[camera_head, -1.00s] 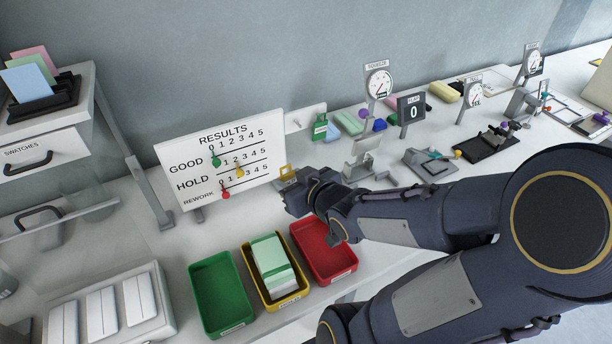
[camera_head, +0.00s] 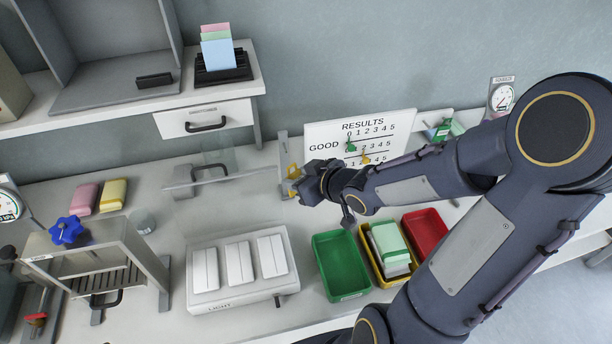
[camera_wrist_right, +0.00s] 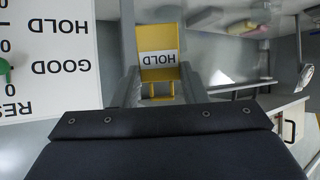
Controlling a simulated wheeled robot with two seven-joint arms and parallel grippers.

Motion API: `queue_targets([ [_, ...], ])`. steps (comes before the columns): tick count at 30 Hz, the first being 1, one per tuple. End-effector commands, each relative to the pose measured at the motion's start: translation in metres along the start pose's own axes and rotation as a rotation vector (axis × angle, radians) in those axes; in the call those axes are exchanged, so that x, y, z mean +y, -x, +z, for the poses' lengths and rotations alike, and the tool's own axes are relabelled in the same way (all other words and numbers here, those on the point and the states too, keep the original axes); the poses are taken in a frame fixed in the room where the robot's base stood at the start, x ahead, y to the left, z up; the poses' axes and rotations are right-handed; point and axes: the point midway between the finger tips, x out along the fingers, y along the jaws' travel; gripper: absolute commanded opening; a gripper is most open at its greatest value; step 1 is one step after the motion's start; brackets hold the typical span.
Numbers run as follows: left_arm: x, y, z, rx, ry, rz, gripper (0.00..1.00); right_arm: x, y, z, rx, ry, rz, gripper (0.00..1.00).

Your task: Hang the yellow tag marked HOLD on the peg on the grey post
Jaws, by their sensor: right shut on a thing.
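My right gripper (camera_head: 297,187) is shut on the yellow tag (camera_head: 293,171) and holds it raised, left of the results board. In the right wrist view the yellow tag (camera_wrist_right: 159,55) shows a white label marked HOLD and an open yellow frame at its near end. A grey post (camera_head: 283,152) stands just behind the gripper in the head view, close to the tag. I cannot make out its peg or whether the tag touches it. My left gripper is not in view.
The results board (camera_head: 325,131) stands right of the gripper. Green (camera_head: 340,265), yellow (camera_head: 377,270) and red (camera_head: 428,235) trays lie in front. A white light box (camera_head: 240,290) is nearer left. A drawer unit (camera_head: 205,119) stands behind left.

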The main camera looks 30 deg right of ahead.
Motion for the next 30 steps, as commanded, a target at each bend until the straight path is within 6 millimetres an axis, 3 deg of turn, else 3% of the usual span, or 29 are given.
queue_targets([
  [30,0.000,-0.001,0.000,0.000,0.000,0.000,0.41,0.030,-0.046,-0.022,-0.001,-0.002,0.001,0.14],
])
